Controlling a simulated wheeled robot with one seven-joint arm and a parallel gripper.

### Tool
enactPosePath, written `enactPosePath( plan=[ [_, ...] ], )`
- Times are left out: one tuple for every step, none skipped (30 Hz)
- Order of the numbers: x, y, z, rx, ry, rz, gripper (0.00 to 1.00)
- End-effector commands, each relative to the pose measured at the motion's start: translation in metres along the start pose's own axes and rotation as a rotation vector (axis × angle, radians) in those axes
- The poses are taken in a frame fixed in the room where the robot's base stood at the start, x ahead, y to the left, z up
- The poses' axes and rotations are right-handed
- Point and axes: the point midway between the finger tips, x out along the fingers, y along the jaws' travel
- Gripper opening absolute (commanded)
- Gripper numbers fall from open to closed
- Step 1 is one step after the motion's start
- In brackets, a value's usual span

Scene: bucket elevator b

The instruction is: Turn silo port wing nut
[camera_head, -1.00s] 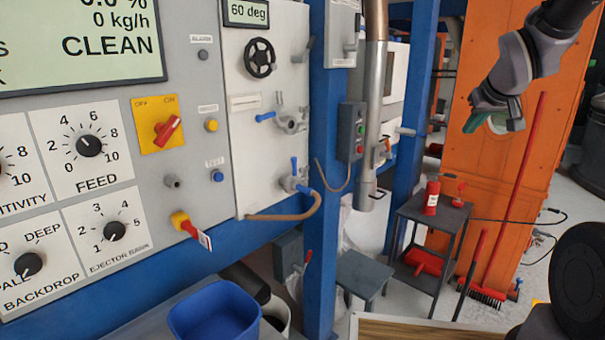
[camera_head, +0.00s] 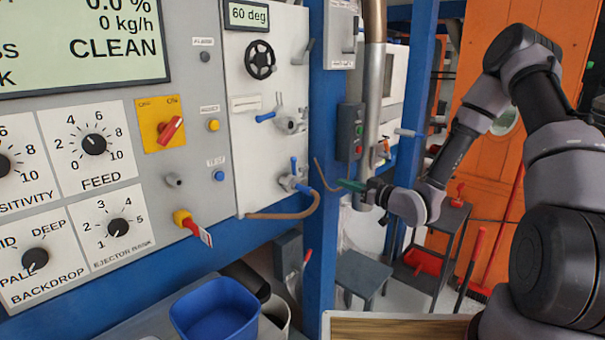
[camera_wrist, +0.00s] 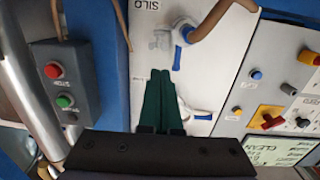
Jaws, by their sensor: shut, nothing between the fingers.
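In the head view, two metal port fittings sit on the white panel. The upper fitting (camera_head: 289,122) has a blue lever and small grey prongs on top. The lower fitting (camera_head: 291,182) has a blue handle and a brown hose. In the wrist view, the hosed fitting (camera_wrist: 185,32) is beside the word SILO, and the other fitting (camera_wrist: 188,110) is partly behind the fingers. I cannot tell which part is the wing nut. My gripper (camera_head: 347,185), with green fingers, is shut and empty. It is right of the fittings, apart from them. Its fingertips (camera_wrist: 160,73) point toward the panel.
A blue post (camera_head: 325,140) stands between the panel and my gripper. A start-stop box (camera_head: 350,132) and a steel pipe (camera_head: 371,100) are close to my gripper. A blue bin (camera_head: 216,310) is below the panel. A grey stool (camera_head: 362,273) is on the floor.

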Motion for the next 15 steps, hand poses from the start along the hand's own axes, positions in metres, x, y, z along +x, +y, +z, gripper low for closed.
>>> enactPosePath(
  plan=[
    [0.0, -0.002, 0.001, 0.005, 0.017, -0.004, 0.0],
    [0.001, -0.003, 0.001, 0.005, 0.024, -0.005, 0.0],
    [0.002, -0.004, 0.001, 0.005, 0.031, -0.007, 0.0],
    [0.004, -0.005, 0.0, 0.005, 0.034, -0.008, 0.0],
    [0.006, -0.005, 0.0, 0.005, 0.035, -0.009, 0.0],
    [0.011, -0.005, 0.0, 0.004, 0.035, -0.01, 0.0],
    [0.015, -0.005, 0.0, 0.004, 0.035, -0.01, 0.0],
    [0.02, -0.006, -0.001, 0.004, 0.035, -0.011, 0.0],
    [0.027, -0.006, -0.001, 0.004, 0.034, -0.01, 0.0],
    [0.033, -0.006, -0.001, 0.003, 0.035, -0.01, 0.0],
    [0.039, -0.006, -0.001, 0.003, 0.035, -0.011, 0.0],
    [0.048, -0.006, -0.002, 0.003, 0.035, -0.011, 0.0],
    [0.054, -0.007, -0.002, 0.003, 0.034, -0.012, 0.0],
    [0.061, -0.006, -0.002, 0.002, 0.034, -0.01, 0.0],
    [0.07, -0.006, -0.002, 0.002, 0.034, -0.011, 0.0]
  ],
)
